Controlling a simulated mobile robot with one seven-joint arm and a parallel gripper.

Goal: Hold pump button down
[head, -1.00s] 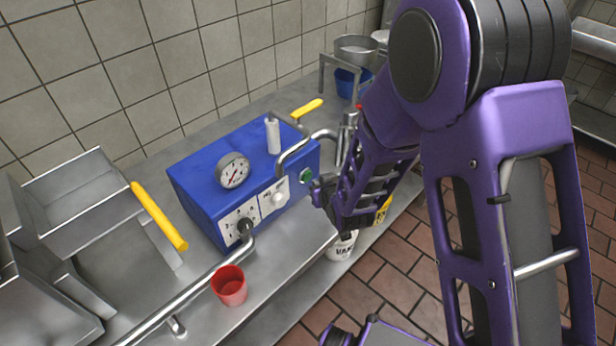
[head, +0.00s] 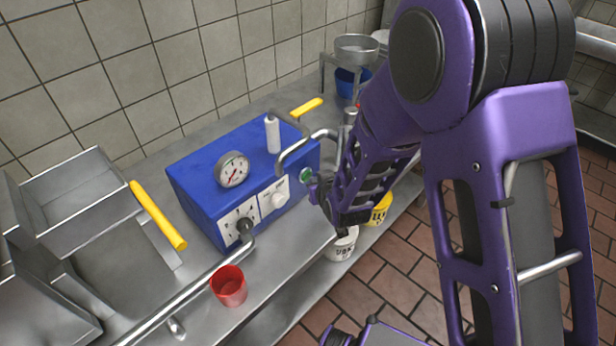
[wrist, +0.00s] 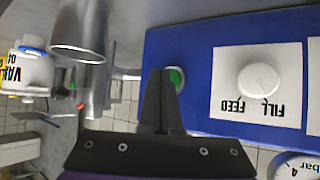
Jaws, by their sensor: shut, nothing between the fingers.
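The pump button is a round green button (head: 306,174) on the right end of the front of a blue machine (head: 205,170). My gripper (head: 313,186) is shut and empty, with its tips right beside the button. In the wrist view the shut fingers (wrist: 163,75) cover the left part of the green button (wrist: 178,77). I cannot tell whether the tips touch it or whether it is pressed in. A white dial marked FILL FEED (wrist: 259,82) sits to the right of the button in that view.
A red cup (head: 229,287) stands before the machine, by a steel pipe (head: 190,292). A curved pipe (head: 294,152) arches near the button. Yellow-handled levers (head: 158,216) stick out at left and back. White and yellow buckets (head: 342,246) stand below the counter's edge.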

